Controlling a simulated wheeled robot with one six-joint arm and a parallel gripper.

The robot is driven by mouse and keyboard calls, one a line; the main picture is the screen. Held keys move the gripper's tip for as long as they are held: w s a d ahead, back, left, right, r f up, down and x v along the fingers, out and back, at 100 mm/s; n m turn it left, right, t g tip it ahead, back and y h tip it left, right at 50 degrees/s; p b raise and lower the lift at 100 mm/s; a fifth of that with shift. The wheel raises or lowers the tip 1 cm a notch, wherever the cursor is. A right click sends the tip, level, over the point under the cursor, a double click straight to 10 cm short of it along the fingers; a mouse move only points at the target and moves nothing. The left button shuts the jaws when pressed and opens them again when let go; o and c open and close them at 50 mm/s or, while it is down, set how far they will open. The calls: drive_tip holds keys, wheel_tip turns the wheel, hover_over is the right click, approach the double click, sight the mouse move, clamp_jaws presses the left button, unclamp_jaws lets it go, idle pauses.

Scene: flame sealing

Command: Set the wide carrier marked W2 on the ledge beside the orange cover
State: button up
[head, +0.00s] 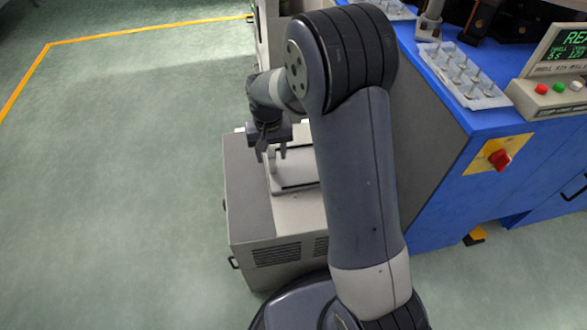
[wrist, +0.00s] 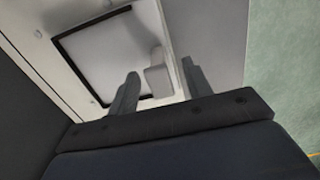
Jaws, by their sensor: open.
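My gripper (head: 271,154) is open above the pale top of a grey cabinet (head: 251,200) in the head view. In the wrist view my gripper (wrist: 160,82) has its two fingers apart, with a small light grey block (wrist: 157,76) showing between or beyond them. I cannot tell whether the fingers touch it. A pale carrier (head: 462,76) with several upright pins or vials lies on the blue bench. No W2 mark is readable on it. I cannot make out the orange cover or the ledge for certain.
The blue bench (head: 455,160) stands right of my arm, with a control box (head: 555,92) and a red switch (head: 499,158). Another pale carrier (head: 393,8) is partly visible at the top. A dark-framed pale panel (wrist: 105,50) lies below my gripper. Open floor (head: 130,180) lies left.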

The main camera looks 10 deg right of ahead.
drive_tip(key=shift+c, duration=0.5)
clamp_jaws()
idle(0.8)
